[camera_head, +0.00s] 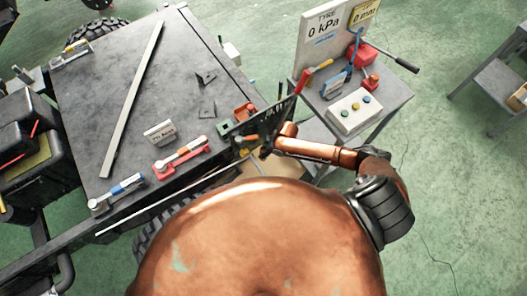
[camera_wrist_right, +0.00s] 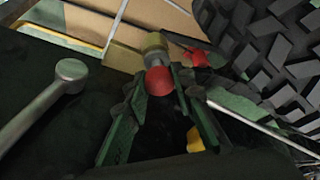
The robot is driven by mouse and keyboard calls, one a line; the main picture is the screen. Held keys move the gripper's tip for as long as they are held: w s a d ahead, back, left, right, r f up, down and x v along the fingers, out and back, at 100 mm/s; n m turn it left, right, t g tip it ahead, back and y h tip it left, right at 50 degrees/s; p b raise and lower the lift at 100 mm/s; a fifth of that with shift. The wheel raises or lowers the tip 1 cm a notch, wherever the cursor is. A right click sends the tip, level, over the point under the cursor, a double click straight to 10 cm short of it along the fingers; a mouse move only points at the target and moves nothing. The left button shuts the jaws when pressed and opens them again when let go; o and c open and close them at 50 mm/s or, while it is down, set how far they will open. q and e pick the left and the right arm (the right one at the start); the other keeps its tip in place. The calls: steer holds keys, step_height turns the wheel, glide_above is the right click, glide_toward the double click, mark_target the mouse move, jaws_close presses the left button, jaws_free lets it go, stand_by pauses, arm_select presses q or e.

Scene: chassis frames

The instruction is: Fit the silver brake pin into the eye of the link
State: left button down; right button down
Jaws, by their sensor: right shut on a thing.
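My right gripper (camera_head: 264,146) is at the right front corner of the dark work surface, small and partly dark in the head view. In the right wrist view its two dark green fingers (camera_wrist_right: 162,92) are closed around a piece with a red ball end (camera_wrist_right: 160,81) and a dull tan-grey cylinder (camera_wrist_right: 155,43) beyond it. I cannot tell for certain that this piece is the silver brake pin. A grey bar with a round head (camera_wrist_right: 72,70) lies left of the fingers, apart from them. I cannot make out the link's eye. My left gripper is not in view.
The dark work surface (camera_head: 85,110) carries a long grey bar (camera_head: 133,98), a white label card (camera_head: 159,132), a red-handled tool (camera_head: 180,156) and a blue-handled tool (camera_head: 118,192). A side stand (camera_head: 385,98) with a button box (camera_head: 354,112) is at right. A tyre (camera_wrist_right: 265,45) is close in the wrist view.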

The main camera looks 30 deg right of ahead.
steer(key=shift+f, duration=0.35)
steer(key=c, duration=1.6)
jaws_free()
steer(key=shift+r, duration=0.1)
steer(key=v, duration=1.1)
steer(key=shift+s+d+r, duration=0.1)
steer(key=shift+d+r, duration=0.05)
steer(key=shift+r, duration=0.25)
